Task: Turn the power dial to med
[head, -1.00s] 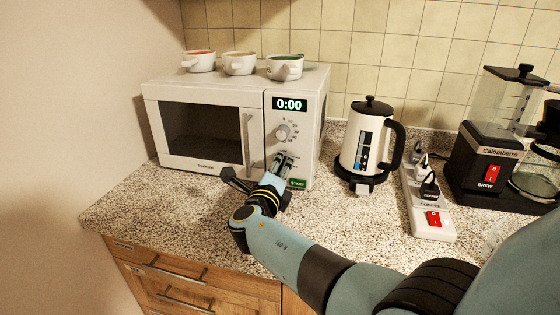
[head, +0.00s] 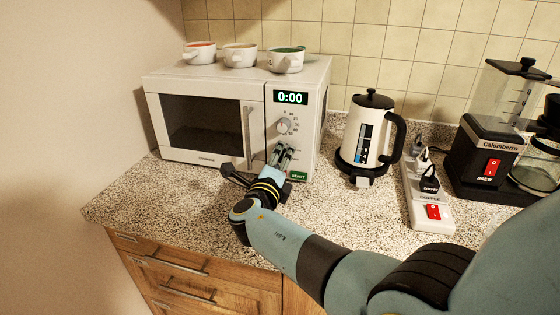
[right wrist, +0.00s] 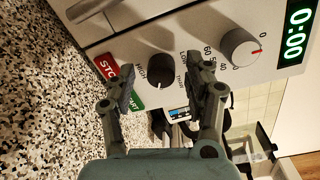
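The white microwave (head: 257,120) stands on the counter, its display reading 0:00. In the right wrist view its dark power dial (right wrist: 160,70) shows on the panel, with HIGH and LOW printed around it; its exact setting is hard to read. My right gripper (head: 283,154) is in front of the lower control panel and covers the power dial in the head view. In the right wrist view the gripper (right wrist: 160,80) is open, one finger on each side of the dial; I cannot tell whether they touch it. My left gripper is not in view.
The silver timer dial (right wrist: 238,48) is beside the power dial. A red STOP button (right wrist: 105,67) and green START button (head: 298,175) are close to the fingers. A kettle (head: 366,138), power strip (head: 428,200) and coffee maker (head: 485,160) stand right. Mugs (head: 240,54) sit on top.

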